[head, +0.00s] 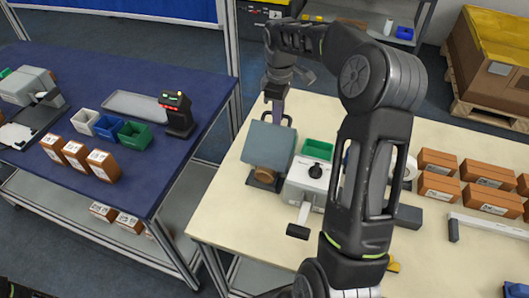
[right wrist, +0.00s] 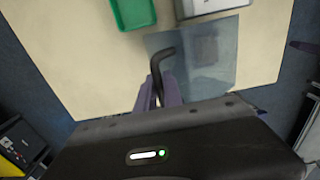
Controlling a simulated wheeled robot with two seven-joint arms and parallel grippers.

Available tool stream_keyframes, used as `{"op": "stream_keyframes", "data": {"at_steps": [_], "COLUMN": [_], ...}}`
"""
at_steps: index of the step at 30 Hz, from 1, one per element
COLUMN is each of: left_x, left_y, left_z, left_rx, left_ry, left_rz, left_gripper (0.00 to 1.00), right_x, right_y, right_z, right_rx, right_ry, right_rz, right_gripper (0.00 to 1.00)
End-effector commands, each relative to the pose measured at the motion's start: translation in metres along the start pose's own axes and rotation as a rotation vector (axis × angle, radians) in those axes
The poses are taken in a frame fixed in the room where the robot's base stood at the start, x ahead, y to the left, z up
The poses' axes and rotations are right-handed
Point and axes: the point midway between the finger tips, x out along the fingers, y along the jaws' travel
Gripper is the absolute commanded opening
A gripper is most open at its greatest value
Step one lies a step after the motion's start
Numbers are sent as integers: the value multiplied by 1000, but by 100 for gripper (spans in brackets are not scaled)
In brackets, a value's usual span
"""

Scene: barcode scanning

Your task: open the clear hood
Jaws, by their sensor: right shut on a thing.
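The clear hood (head: 268,146) is a bluish see-through panel over a small machine on the cream table. In the right wrist view the hood (right wrist: 216,62) is a flat tinted sheet with a dark hooked handle (right wrist: 162,54) at its near left edge. My right gripper (head: 275,108) reaches down from the far side to the hood's back edge. In the right wrist view its fingers (right wrist: 160,92) are shut around the handle. A brown round part (head: 264,175) sits on a dark base under the hood. My left gripper is not in view.
A grey-white device (head: 306,184) with a lever and a green bin (head: 317,149) stand close right of the hood. Several brown boxes (head: 438,187) are farther right, behind my right arm. A blue table (head: 150,65) with bins is at left, across a gap.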

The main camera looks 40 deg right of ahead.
Motion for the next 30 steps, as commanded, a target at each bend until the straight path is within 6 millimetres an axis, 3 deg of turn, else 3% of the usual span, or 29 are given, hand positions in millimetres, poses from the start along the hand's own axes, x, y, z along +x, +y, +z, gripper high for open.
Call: {"op": "stream_keyframes", "data": {"at_steps": [10, 20, 21, 30], "left_x": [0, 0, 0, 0], "left_y": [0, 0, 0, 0], "left_z": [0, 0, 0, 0], "left_rx": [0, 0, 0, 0], "left_ry": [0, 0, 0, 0], "left_rz": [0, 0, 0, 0], "left_gripper": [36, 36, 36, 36], "right_x": [10, 11, 11, 12], "right_y": [23, 26, 26, 25], "right_z": [-2, -1, -1, -1], "right_rx": [0, 0, 0, -1], "right_ry": [4, 5, 5, 3], "right_rz": [4, 6, 6, 2], "right_gripper": [3, 3, 14, 39]}}
